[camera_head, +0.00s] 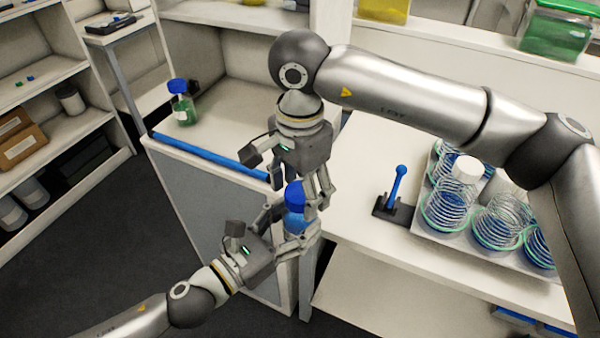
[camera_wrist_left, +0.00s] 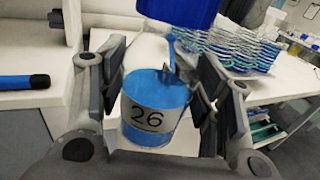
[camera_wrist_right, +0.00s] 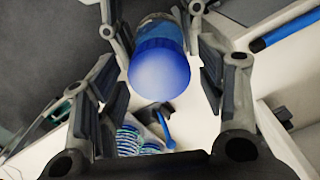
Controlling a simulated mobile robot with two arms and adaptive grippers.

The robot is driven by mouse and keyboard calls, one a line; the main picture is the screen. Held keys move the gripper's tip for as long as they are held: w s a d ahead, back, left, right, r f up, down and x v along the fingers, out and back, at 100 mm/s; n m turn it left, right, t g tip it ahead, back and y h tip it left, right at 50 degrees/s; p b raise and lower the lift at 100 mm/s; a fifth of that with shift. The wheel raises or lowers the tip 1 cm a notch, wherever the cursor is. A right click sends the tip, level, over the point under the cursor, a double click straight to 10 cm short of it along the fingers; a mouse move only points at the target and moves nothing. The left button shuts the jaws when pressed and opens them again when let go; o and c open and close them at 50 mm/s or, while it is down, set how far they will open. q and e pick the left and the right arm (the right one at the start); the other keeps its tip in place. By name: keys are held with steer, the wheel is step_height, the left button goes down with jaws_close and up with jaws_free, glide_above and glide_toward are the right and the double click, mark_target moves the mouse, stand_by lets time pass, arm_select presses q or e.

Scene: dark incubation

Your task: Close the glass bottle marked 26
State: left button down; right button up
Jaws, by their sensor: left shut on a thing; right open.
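The glass bottle marked 26 (camera_wrist_left: 160,82) is clear, with blue liquid and a white label. My left gripper (camera_wrist_left: 158,92) is shut on its body and holds it in the air in front of the bench. A blue cap (camera_head: 294,193) is at the top of the bottle; it also fills the top of the left wrist view (camera_wrist_left: 180,10). I cannot tell how tightly it sits. My right gripper (camera_head: 298,188) is open, close around the cap from above. In the right wrist view the cap (camera_wrist_right: 158,72) lies between its spread fingers.
A blue-capped bottle with green liquid (camera_head: 182,108) stands on the left bench behind a blue bar (camera_head: 210,155). On the right bench are a small black stand with a blue tool (camera_head: 397,188) and a tray (camera_head: 440,240) of flasks in wire springs. Open floor lies at lower left.

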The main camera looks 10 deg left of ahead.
steer(key=shift+f, duration=0.15)
steer(key=c, duration=1.1)
steer(key=shift+o, duration=0.2)
steer(key=m, duration=0.4)
steer(key=shift+m, duration=0.3)
steer(key=m, duration=1)
steer(key=o, duration=1.2)
